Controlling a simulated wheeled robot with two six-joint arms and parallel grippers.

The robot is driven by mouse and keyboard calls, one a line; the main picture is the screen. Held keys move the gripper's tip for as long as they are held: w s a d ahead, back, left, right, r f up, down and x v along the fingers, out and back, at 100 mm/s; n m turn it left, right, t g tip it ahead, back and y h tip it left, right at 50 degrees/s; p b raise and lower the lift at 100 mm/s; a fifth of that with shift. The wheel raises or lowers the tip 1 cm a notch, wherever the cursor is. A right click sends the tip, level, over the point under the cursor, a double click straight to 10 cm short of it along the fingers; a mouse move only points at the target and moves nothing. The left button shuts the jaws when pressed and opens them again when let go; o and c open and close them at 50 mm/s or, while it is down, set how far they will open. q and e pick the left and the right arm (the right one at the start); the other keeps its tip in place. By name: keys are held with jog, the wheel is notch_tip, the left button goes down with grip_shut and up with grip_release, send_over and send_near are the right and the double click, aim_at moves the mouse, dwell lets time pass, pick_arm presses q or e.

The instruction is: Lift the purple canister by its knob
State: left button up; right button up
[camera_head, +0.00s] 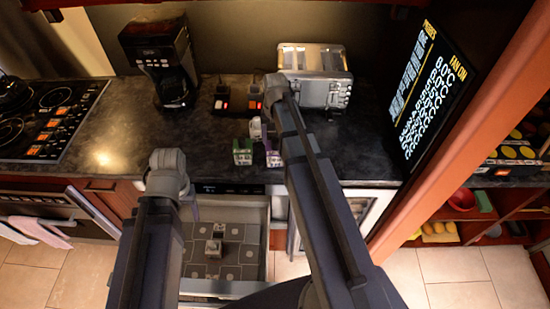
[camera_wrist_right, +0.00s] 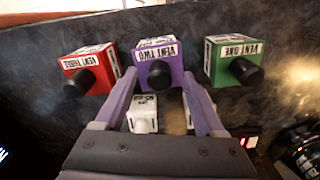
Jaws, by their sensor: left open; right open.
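The purple canister (camera_wrist_right: 168,50), labelled VENT TWO with a black knob (camera_wrist_right: 160,75), sits on the dark counter between a red canister (camera_wrist_right: 90,68) and a green canister (camera_wrist_right: 233,62). In the head view the purple canister (camera_head: 273,158) is partly hidden by my right arm; the green canister (camera_head: 243,153) stands left of it. My right gripper (camera_wrist_right: 160,76) is open, with its fingertips on either side of the purple canister's knob in the wrist view; I cannot tell whether they touch it. My left gripper (camera_head: 192,205) is open and empty above the open drawer.
The open drawer (camera_head: 222,288) holds small grey blocks. A coffee maker (camera_head: 160,60), a toaster (camera_head: 313,75) and lit switch boxes (camera_head: 237,97) stand behind. The counter left of the green canister is clear.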

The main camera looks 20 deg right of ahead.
jog(key=shift+f+b, duration=0.4)
jog(key=shift+f, duration=0.5)
jog(key=shift+r, duration=0.1)
jog(key=shift+c, duration=0.3)
grip_shut()
